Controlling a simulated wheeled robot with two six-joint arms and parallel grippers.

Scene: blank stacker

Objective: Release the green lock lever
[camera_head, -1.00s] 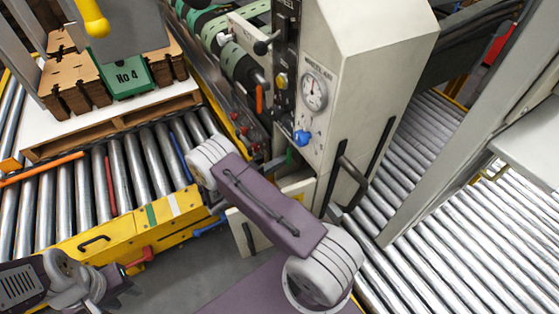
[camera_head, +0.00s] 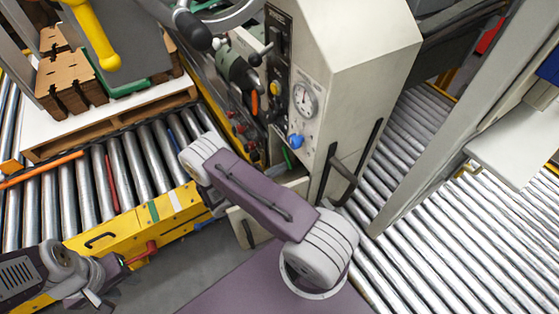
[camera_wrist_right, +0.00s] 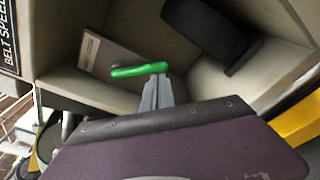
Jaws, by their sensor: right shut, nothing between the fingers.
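The green lock lever (camera_wrist_right: 140,70) lies nearly level in the right wrist view, inside a grey recess in front of a pale label plate. In the head view a small green strip (camera_head: 287,158) shows at the cabinet's lower opening, probably the same lever. My right gripper (camera_wrist_right: 158,82) is shut and empty, its fingertips at the lever's right part; whether they touch it I cannot tell.
The beige cabinet (camera_head: 360,60) carries a gauge (camera_head: 304,98), a blue knob (camera_head: 296,141) and a black handle (camera_head: 342,172). A black block (camera_wrist_right: 205,28) hangs in the recess beside the lever. Roller conveyors lie left (camera_head: 120,170) and right (camera_head: 440,250).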

